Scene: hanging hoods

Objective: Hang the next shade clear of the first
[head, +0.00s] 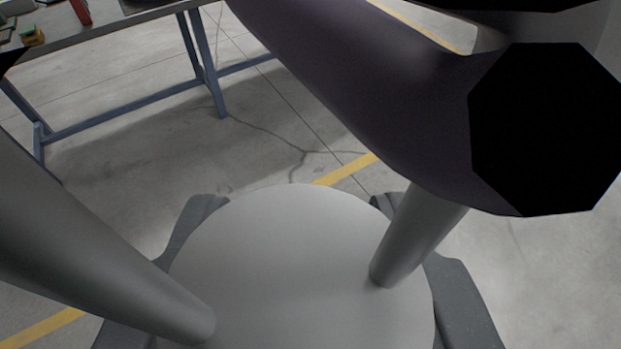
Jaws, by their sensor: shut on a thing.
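I cannot make out a shade for certain in the head view. My gripper is not in view, so what it holds is hidden. A large dark purple curved form with a flat black eight-sided end fills the upper right, close to the camera. I cannot tell whether it is part of my arm. My own round grey base and tracks are below, with grey arm links at left and right.
A workbench (100,28) with blue legs stands at the upper left. A red object (81,11) and a small green and yellow object (31,35) are on it. The concrete floor (265,165) with yellow lines is clear between bench and base.

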